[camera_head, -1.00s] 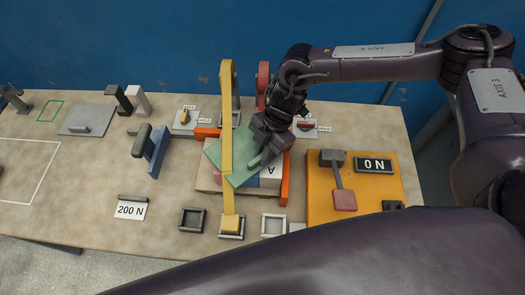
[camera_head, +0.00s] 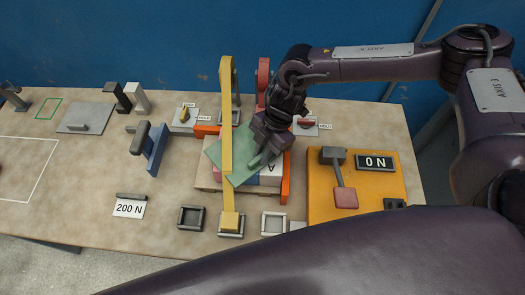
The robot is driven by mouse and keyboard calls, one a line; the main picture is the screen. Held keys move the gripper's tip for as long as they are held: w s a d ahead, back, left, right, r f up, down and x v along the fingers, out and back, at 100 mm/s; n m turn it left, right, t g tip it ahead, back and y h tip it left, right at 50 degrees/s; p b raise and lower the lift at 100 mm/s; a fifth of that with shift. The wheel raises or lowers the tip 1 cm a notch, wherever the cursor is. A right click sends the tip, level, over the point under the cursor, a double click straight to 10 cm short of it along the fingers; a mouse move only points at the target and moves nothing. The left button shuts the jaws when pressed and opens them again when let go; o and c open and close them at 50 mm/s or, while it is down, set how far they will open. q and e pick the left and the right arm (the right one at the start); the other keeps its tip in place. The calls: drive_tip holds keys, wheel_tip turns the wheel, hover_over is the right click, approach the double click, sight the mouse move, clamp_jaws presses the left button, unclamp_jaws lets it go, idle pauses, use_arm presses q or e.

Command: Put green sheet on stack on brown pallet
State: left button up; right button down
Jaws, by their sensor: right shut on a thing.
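The green sheet (camera_head: 240,171) is in the middle of the table, turned at an angle, above the stack. My right gripper (camera_head: 257,160) is shut on its right side, and the fingertips are partly hidden. The stack (camera_head: 271,173) shows below and to the right of the sheet, with a blue and a red edge and a white piece marked "A". The brown pallet (camera_head: 208,185) shows as a light wooden edge under the stack. I cannot tell whether the sheet touches the stack. My left gripper is not in view.
A tall yellow bar (camera_head: 226,130) stands across the sheet's left part in the picture. Orange corner stops (camera_head: 285,190) edge the pallet. An orange panel (camera_head: 386,188) with a "0 N" display lies right. A blue upright with a grey handle (camera_head: 156,152) stands left. The table's left front is mostly clear.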

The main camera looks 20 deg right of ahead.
drive_tip(key=shift+f, duration=0.2)
drive_tip(key=c, duration=1.3)
unclamp_jaws()
drive_tip(key=shift+r, duration=0.1)
drive_tip(key=shift+w+d+r+b, duration=0.1)
drive_tip(key=shift+d+r+b, duration=0.1)
drive_tip(key=shift+r+b, duration=0.1)
drive_tip(key=b+v, duration=0.2)
drive_tip(key=v, duration=0.4)
drive_tip(key=shift+r, duration=0.1)
drive_tip(key=shift+d+r, duration=0.2)
drive_tip(key=shift+r, duration=0.15)
